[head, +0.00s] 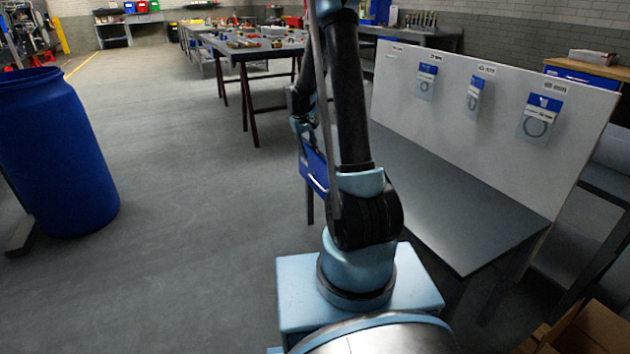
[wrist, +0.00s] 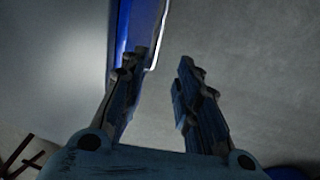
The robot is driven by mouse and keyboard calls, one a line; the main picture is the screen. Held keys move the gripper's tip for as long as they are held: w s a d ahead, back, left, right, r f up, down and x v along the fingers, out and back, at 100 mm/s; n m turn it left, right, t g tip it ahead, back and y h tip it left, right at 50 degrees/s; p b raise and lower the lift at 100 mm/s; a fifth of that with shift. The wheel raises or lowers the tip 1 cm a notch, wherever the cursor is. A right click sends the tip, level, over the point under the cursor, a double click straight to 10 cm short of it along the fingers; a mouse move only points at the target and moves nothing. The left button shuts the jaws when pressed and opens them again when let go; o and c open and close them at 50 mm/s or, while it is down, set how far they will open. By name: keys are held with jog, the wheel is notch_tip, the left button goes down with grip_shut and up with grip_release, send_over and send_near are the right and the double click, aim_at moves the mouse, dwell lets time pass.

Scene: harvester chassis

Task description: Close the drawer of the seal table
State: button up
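The seal table (head: 455,205) has a dark grey top and stands right of my arm. Its blue drawer (head: 312,168), with a pale handle bar, shows just left of my arm, on the table's left side. My arm hides much of it, so I cannot tell how far it stands out. My gripper (head: 301,122) is by the drawer, partly hidden behind my arm. In the wrist view, my gripper (wrist: 164,62) has its fingers apart with nothing between them. The drawer's blue front (wrist: 124,28) and pale handle (wrist: 160,32) are just beyond the left fingertip; contact is unclear.
A white board (head: 455,110) with several hanging seal packets rises behind the table. A blue barrel (head: 55,150) stands at the left. A workbench with tools (head: 255,45) is farther back. Cardboard boxes (head: 590,330) sit at the lower right. The floor between barrel and table is clear.

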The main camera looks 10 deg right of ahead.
aim_at(315, 182)
jog(key=d+f, duration=0.1)
jog(key=f, duration=0.4)
jog(key=d+f, duration=0.1)
jog(key=f, duration=0.4)
jog(key=w+d+f, duration=0.1)
jog(key=f, duration=0.4)
jog(key=shift+f, duration=0.2)
jog(key=shift+c, duration=0.4)
grip_shut()
